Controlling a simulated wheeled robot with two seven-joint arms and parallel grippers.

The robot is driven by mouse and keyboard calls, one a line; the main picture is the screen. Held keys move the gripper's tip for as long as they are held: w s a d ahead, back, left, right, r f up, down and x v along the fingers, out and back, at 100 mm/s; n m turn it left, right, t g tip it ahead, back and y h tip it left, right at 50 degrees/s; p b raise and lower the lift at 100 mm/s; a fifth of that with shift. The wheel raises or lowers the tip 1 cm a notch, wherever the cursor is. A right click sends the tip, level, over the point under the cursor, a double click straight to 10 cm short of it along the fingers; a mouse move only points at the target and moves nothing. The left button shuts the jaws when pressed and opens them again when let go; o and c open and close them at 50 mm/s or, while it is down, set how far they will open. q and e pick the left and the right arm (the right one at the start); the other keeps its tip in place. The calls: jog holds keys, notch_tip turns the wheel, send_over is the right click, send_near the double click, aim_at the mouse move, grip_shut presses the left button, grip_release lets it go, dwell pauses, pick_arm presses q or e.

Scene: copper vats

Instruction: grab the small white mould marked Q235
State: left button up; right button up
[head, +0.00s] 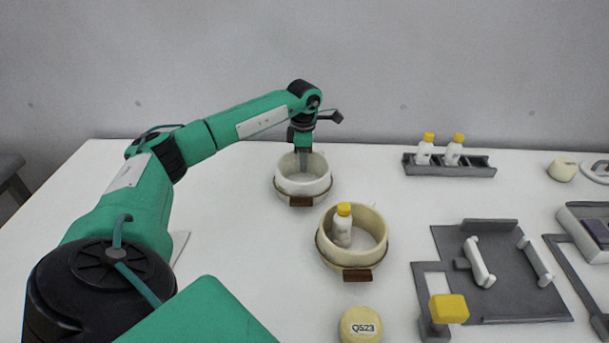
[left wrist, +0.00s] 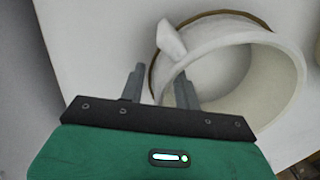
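A small white round mould (head: 303,186) with a brown block on its front stands at the back middle of the table. I cannot read a Q235 mark on it. My left gripper (head: 304,160) points down at its far rim. In the left wrist view the gripper (left wrist: 160,88) is open, with one finger outside the white mould's wall (left wrist: 285,85) and the other over its inside. I cannot tell whether either finger touches. My right gripper is not in view.
A cream vat (head: 375,222) holding a yellow-capped bottle (head: 342,226) stands just right and nearer. A cream round piece (head: 360,325) has lettering like Q523. A grey rack (head: 480,171) with two bottles and a grey fixture (head: 510,285) are to the right.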

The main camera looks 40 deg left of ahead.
pick_arm(q)
grip_shut()
jog(key=shift+r, duration=0.1)
